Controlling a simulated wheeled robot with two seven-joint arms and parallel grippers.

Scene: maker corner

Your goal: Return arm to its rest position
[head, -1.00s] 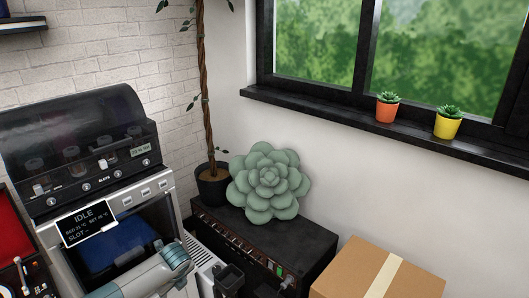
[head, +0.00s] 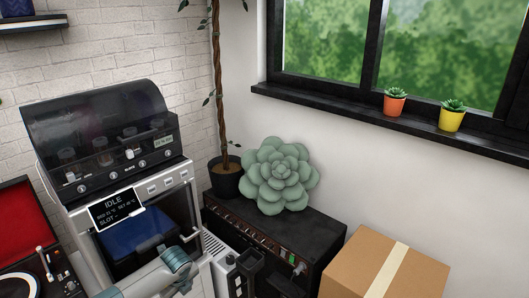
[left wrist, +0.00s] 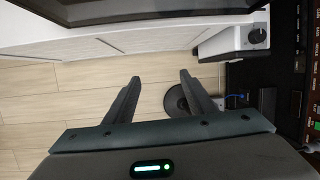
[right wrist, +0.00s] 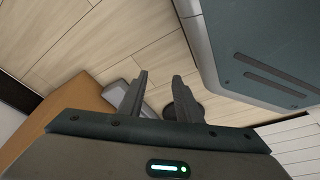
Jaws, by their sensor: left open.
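My left gripper (left wrist: 160,76) shows in the left wrist view with its two fingers apart and nothing between them, above a pale wood floor. My right gripper (right wrist: 160,75) shows in the right wrist view, also with fingers apart and empty, over the floor. In the head view a grey and teal link of my arm (head: 158,279) crosses the bottom, in front of the printer-like machine (head: 155,181). Neither gripper's fingers show in the head view. The machine's display (head: 117,207) reads IDLE.
A black cabinet (head: 325,237) carries a large succulent (head: 279,176) and a potted plant (head: 226,183). A cardboard box (head: 350,262) stands at the lower right. A red-lined case (head: 25,222) is at the left. Small pots (head: 394,105) stand on the windowsill.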

